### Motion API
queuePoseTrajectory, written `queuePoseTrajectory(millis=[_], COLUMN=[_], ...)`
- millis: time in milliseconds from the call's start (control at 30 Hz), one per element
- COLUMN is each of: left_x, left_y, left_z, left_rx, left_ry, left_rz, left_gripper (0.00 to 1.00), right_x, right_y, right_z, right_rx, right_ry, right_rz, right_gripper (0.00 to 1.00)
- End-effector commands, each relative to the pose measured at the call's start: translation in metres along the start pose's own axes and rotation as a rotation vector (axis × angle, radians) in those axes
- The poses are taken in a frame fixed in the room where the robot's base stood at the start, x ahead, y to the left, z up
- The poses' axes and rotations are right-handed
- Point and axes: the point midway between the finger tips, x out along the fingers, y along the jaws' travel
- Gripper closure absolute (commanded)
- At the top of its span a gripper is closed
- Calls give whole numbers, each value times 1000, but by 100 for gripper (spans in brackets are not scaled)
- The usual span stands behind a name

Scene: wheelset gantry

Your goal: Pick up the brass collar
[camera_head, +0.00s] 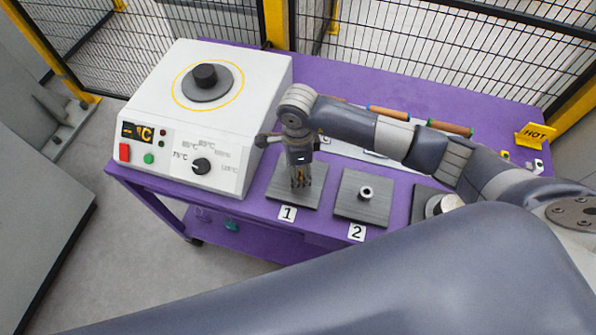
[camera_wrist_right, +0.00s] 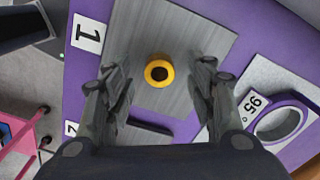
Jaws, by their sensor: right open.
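The brass collar (camera_wrist_right: 159,71) is a yellow ring with a dark hole. In the right wrist view it rests on the grey plate (camera_wrist_right: 195,40) beside label 1. My right gripper (camera_wrist_right: 162,88) is open, with one finger on each side of the collar and a gap to both. In the head view my right gripper (camera_head: 301,182) points down over plate 1 (camera_head: 318,193), and its fingers mostly hide the collar. My left gripper is not in view.
Plate 2 (camera_head: 348,206) with a small ring (camera_head: 366,192) lies to the right. A white heater (camera_head: 222,110) with a dark knob on top stands left. Tools with wooden handles (camera_head: 388,113) lie behind my right arm.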

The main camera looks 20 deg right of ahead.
Motion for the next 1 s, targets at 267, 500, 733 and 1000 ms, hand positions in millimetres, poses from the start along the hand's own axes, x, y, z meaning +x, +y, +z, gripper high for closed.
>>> queuePoseTrajectory(millis=[267, 500, 733, 1000], left_x=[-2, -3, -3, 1], left_y=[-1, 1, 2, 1], left_z=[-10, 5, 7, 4], left_rx=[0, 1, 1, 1], left_ry=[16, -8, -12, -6], left_rz=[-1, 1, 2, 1], left_gripper=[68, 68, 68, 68], right_x=[12, 11, 11, 7], right_y=[0, 0, 0, -1], right_z=[0, 0, 0, 0], right_rx=[-1, -1, -1, -1], right_ry=[0, 0, 0, 0], right_rz=[-1, -1, -1, -3], right_gripper=[49, 85, 98, 98])
